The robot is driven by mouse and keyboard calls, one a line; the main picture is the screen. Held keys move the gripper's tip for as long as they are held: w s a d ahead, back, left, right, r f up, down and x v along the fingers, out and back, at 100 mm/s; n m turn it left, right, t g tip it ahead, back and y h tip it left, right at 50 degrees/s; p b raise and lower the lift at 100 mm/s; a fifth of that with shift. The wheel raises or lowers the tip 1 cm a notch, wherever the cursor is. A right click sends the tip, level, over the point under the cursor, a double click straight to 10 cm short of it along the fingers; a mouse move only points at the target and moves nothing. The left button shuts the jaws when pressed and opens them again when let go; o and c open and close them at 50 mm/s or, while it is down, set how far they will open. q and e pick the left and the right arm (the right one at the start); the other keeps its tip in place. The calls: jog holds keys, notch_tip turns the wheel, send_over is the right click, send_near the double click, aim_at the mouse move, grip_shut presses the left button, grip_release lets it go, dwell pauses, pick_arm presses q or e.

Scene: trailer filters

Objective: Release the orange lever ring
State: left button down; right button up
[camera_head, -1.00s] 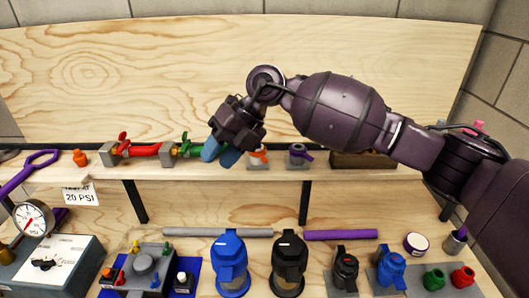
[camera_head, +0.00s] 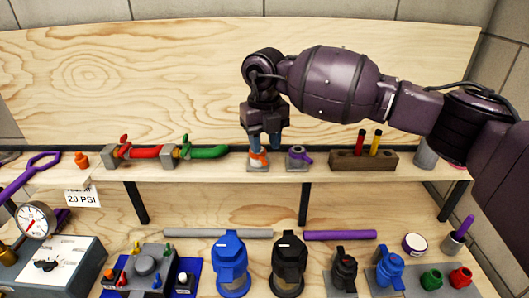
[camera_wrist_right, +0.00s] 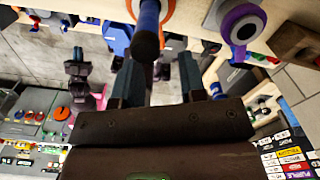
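The orange lever ring (camera_head: 258,157) sits on a small pale fitting on the shelf, left of a similar purple one. My right gripper (camera_head: 264,142) points down just above it, its two blue-tinted fingers apart. In the right wrist view the orange ring (camera_wrist_right: 168,10) shows at the top edge, around a blue cylinder with a dark round end (camera_wrist_right: 147,35). That view also shows my right gripper (camera_wrist_right: 160,72) open, with nothing held between its fingers. Whether a finger touches the ring cannot be told. My left gripper is not in view.
The purple lever ring (camera_head: 301,157) stands close on the right. Green (camera_head: 208,151) and red (camera_head: 142,151) pipes with valves lie on the left. A wooden block (camera_head: 362,160) with red and yellow sticks is farther right. Lidded jugs and other parts stand on the lower bench.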

aim_at(265, 160)
jog(key=shift+f+p, duration=0.3)
jog(key=shift+f, duration=1.65)
grip_shut()
